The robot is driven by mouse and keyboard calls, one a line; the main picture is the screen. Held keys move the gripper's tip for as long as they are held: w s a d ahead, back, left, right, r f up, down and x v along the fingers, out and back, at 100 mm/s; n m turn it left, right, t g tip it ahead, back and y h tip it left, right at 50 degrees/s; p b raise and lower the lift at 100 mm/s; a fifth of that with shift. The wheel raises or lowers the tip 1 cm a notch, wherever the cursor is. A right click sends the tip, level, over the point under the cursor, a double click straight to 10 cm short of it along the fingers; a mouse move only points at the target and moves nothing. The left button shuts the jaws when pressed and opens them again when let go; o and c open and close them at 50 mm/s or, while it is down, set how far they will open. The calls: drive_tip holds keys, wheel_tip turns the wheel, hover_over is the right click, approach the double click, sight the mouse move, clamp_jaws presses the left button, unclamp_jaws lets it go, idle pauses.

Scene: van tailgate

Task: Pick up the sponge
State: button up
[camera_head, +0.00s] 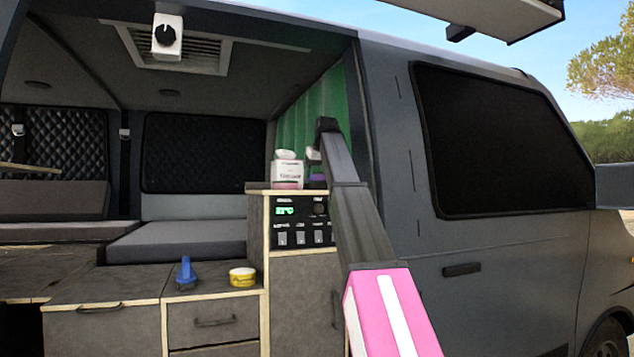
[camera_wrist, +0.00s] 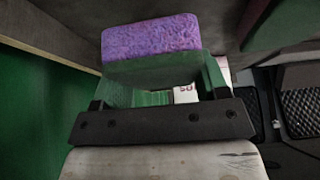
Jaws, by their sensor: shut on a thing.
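The sponge (camera_wrist: 150,38) is purple and rough on top in the wrist view. It sits between the two fingers of my gripper (camera_wrist: 158,78), which is shut on it. In the head view a small purple patch of the sponge (camera_head: 318,177) shows just above the cabinet top, partly hidden by my arm. My gripper (camera_head: 315,160) is mostly hidden there too. Whether the sponge touches the cabinet top is hard to tell.
A white and pink box (camera_head: 287,173) stands close left of the sponge on the tall cabinet (camera_head: 256,191). A blue object (camera_head: 186,273) and a yellow round container (camera_head: 242,277) stand on the lower counter. The van's side panel (camera_head: 400,190) is close right.

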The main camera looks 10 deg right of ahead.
drive_tip(key=s+a+r, duration=0.1)
drive_tip(key=a+r, duration=0.1)
drive_tip(key=a, duration=0.1)
drive_tip(key=s+a+r, duration=0.2)
drive_tip(key=a+r, duration=0.1)
drive_tip(key=a, duration=0.1)
drive_tip(key=s+a+r, duration=0.2)
drive_tip(key=a, duration=0.1)
drive_tip(key=shift+a+r, duration=0.15)
drive_tip(key=shift+r, duration=0.15)
drive_tip(key=shift+a+r, duration=0.1)
drive_tip(key=shift+s, duration=0.15)
